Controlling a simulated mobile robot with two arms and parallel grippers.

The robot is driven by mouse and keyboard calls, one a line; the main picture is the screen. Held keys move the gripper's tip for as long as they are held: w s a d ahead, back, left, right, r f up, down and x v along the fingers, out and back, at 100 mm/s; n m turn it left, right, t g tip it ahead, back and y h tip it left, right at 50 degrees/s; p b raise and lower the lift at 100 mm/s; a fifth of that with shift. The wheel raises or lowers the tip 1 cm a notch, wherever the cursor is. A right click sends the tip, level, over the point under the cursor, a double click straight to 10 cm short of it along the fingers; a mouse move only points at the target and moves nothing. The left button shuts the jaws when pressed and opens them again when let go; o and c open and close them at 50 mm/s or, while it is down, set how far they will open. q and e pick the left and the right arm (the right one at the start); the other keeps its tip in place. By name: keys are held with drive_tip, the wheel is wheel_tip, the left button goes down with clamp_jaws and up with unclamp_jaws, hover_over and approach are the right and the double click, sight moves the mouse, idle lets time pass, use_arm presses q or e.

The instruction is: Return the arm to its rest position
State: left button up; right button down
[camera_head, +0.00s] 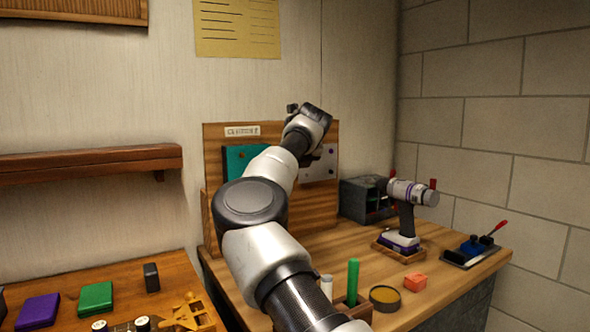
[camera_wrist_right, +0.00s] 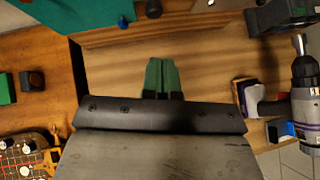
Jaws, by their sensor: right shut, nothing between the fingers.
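My right arm (camera_head: 252,202) reaches from the bottom of the head view up toward an upright wooden board at the back of the workbench. Its gripper (camera_head: 309,125) is in front of the board's upper part, mostly seen from behind, so its fingers are hard to make out there. In the right wrist view the two green-padded fingers of the right gripper (camera_wrist_right: 161,78) lie side by side, shut with nothing between them, above the wooden bench top. My left gripper is not in view.
The wooden board (camera_head: 211,150) carries a teal panel (camera_head: 236,160). A drill (camera_head: 407,205) stands on the right, near a dark organizer box (camera_head: 362,200). A lower table (camera_head: 130,310) is left.

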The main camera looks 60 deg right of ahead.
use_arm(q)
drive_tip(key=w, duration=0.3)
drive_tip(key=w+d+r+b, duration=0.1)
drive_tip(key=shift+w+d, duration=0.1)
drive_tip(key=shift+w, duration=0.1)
use_arm(e)
drive_tip(key=v, duration=0.7)
drive_tip(key=shift+d, duration=0.15)
drive_tip(key=shift+r, duration=0.1)
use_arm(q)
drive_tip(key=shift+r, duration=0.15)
use_arm(e)
drive_tip(key=shift+r, duration=0.1)
